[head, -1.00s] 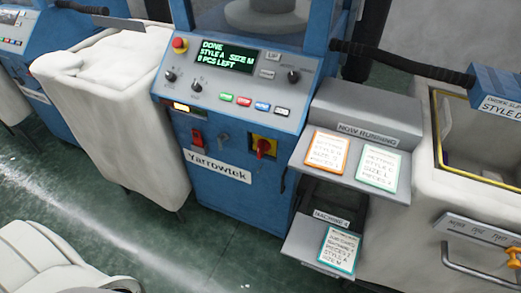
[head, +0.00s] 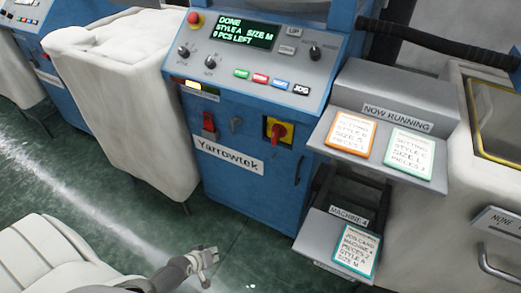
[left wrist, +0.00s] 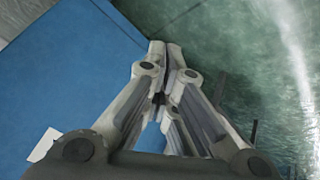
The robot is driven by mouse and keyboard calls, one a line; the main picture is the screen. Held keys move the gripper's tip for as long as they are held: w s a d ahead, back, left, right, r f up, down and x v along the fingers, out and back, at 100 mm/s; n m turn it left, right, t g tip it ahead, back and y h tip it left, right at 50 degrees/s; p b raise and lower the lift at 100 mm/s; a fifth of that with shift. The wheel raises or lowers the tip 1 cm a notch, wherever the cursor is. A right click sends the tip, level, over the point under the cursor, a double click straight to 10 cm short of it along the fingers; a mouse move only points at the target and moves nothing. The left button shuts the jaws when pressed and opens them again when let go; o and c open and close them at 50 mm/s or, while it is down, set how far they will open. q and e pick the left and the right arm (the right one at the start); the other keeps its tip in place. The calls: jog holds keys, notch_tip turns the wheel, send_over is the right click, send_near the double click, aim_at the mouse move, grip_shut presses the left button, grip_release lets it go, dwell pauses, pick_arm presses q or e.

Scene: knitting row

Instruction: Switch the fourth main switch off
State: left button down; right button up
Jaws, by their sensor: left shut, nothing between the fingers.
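The blue knitting machine (head: 238,185) bears a Yarrowtek label, and a tray sign beside it reads Machine 4. Its main switch (head: 279,131) is a red rotary knob on a yellow plate, right of centre on the front panel; its exact angle is hard to read. The display (head: 247,32) reads DONE, style A, size M, 0 pcs left. My left gripper (head: 211,255) is low in front of the machine, below and left of the switch and apart from it. It is shut and empty, and its closed fingers show in the left wrist view (left wrist: 167,50). My right gripper is out of view.
Shelves with cards (head: 351,134) jut out at the right. A cream bin (head: 140,110) stands at the left. Green floor (head: 110,215) lies open in front.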

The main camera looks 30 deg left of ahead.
pick_arm(q)
jog(key=w+a+r+n+t+h+b, duration=0.1)
jog(key=w+a+r+n+t+b, duration=0.25)
jog(key=w+r, duration=0.4)
jog(key=w+a+r+n+t+b, duration=0.2)
jog(key=w+r+b, duration=0.3)
jog(key=w+r, duration=0.3)
jog(key=w+d+r+n+t+h+b, duration=0.1)
jog(key=w+r+t+b, duration=0.1)
jog(key=r, duration=0.7)
jog(key=w+d+r+n+t+h+b, duration=0.1)
jog(key=w+r+t+h+b, duration=0.1)
jog(key=r, duration=0.6)
jog(key=shift+w+d+r+n+t+h+b, duration=0.4)
jog(key=shift+w+b, duration=0.2)
jog(key=shift+b, duration=0.35)
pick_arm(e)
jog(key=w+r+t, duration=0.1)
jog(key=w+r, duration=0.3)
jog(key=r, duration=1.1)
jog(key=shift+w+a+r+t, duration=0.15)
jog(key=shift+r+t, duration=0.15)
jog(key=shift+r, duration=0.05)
pick_arm(q)
jog(key=shift+w, duration=0.1)
